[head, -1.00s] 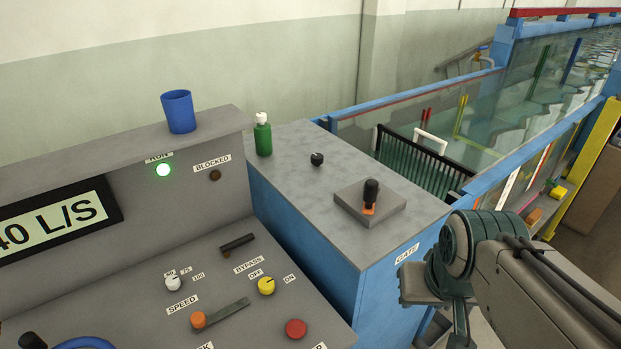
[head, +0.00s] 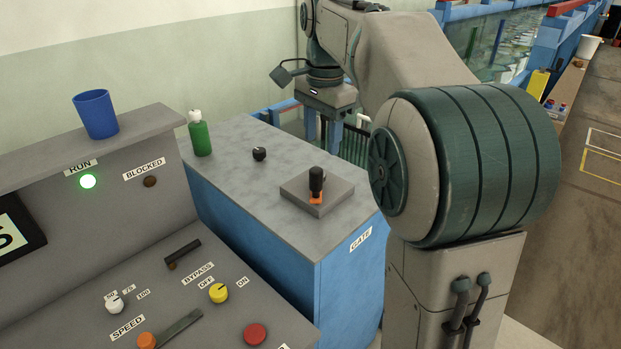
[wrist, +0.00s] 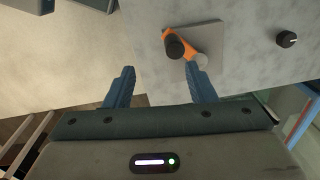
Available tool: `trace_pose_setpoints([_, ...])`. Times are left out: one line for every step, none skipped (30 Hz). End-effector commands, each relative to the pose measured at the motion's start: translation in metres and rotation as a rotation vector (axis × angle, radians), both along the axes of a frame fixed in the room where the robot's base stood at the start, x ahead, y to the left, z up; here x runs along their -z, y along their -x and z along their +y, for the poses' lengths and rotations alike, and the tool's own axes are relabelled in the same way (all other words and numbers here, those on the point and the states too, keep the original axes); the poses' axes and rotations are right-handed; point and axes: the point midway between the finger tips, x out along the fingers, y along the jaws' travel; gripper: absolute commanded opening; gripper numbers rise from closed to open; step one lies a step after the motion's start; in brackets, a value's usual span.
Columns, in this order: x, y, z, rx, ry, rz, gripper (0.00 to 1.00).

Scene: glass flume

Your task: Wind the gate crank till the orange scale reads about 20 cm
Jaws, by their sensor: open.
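The gate crank (head: 316,182) stands on a raised grey plate (head: 335,195) on top of the blue cabinet labelled GATE. It has an upright black handle and an orange arm. In the wrist view the crank (wrist: 176,44) lies ahead of the fingertips, nearer the right finger, with a round grey hub beside it. My gripper (wrist: 160,68) is open and empty, its two blue fingers wide apart. In the head view my gripper (head: 323,128) hangs above the far side of the cabinet, apart from the crank. I cannot make out the orange scale in either current view.
A green bottle (head: 200,134) and a black knob (head: 259,153) stand on the cabinet top. The control desk at left carries a blue cup (head: 96,114), a lit green RUN lamp (head: 88,181) and a red button (head: 255,334). My arm hides much of the glass flume.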

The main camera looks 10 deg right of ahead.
Motion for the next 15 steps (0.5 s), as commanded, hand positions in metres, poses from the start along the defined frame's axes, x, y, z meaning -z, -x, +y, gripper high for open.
trace_pose_setpoints([0.001, -0.011, 0.001, 0.044, 0.002, 0.013, 0.5])
trace_pose_setpoints([0.0, -0.015, 0.002, 0.071, 0.003, 0.019, 0.5])
trace_pose_setpoints([-0.001, -0.021, 0.002, 0.102, 0.004, 0.026, 0.5])
trace_pose_setpoints([-0.001, -0.023, 0.002, 0.123, 0.006, 0.033, 0.5])
trace_pose_setpoints([-0.002, -0.026, 0.003, 0.139, 0.007, 0.036, 0.5])
trace_pose_setpoints([-0.002, -0.029, 0.003, 0.158, 0.008, 0.04, 0.5])
trace_pose_setpoints([-0.002, -0.03, 0.003, 0.167, 0.009, 0.043, 0.5])
trace_pose_setpoints([-0.002, -0.031, 0.003, 0.176, 0.009, 0.046, 0.5])
trace_pose_setpoints([-0.001, -0.032, 0.003, 0.183, 0.009, 0.048, 0.5])
trace_pose_setpoints([0.0, -0.032, 0.003, 0.186, 0.009, 0.048, 0.5])
trace_pose_setpoints([0.002, -0.032, 0.003, 0.187, 0.01, 0.049, 0.5])
trace_pose_setpoints([0.006, -0.032, 0.003, 0.188, 0.01, 0.049, 0.5])
trace_pose_setpoints([0.01, -0.032, 0.003, 0.188, 0.01, 0.049, 0.5])
trace_pose_setpoints([0.014, -0.032, 0.003, 0.187, 0.01, 0.049, 0.5])
trace_pose_setpoints([0.02, -0.032, 0.003, 0.187, 0.01, 0.049, 0.5])
